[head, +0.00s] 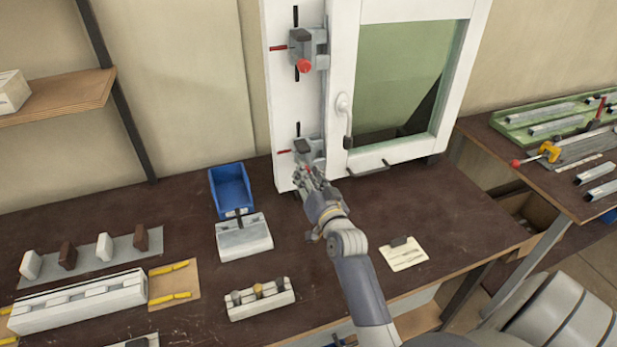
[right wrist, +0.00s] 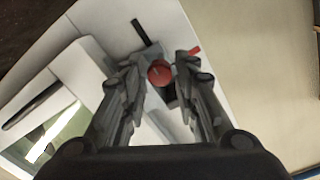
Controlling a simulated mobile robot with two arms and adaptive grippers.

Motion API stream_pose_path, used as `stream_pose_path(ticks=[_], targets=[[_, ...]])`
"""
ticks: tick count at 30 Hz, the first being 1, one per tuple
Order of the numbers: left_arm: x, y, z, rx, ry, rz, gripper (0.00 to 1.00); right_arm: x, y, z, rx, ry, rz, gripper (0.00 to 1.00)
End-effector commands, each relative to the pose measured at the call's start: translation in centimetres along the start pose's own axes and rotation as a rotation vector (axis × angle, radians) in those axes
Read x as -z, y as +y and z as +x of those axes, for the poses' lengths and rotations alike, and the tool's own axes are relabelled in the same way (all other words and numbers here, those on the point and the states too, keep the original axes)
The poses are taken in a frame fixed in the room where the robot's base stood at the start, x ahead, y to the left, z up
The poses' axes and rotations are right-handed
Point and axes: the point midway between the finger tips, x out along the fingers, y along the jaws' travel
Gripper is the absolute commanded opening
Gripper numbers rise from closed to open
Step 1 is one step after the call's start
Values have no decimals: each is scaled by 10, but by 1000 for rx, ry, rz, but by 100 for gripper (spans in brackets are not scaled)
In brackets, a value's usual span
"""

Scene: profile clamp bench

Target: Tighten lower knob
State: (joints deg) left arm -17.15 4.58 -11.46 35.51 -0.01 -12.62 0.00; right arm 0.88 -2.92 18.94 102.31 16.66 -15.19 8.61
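The lower clamp (head: 304,149) sits on the white window-frame profile, with a black bar and a red-tipped lever on it. My right gripper (head: 314,178) is at this clamp and hides its knob in the head view. In the right wrist view the red lower knob (right wrist: 160,72) lies between the two fingertips of my right gripper (right wrist: 161,66). The upper clamp (head: 302,50) has a red knob (head: 305,66) facing out, untouched. My left gripper is not in view.
The window frame (head: 371,12) with a handle (head: 346,118) stands upright at the bench's back. A blue bin (head: 231,188), a grey-white block (head: 243,238) and a knob rack (head: 260,299) stand left of my arm.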

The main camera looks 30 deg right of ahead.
Motion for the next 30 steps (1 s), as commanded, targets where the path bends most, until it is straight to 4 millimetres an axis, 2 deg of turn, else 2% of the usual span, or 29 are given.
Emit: stream_pose_path(ticks=[10,14,17,30], targets=[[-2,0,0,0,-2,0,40,0,0,0,0,0,-1,42],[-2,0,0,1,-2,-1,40,-1,0,-7,0,-1,-1,42],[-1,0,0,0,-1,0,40,-1,0,-20,-1,-2,-1,42],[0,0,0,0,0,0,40,-1,1,-98,-1,-3,-1,42]])
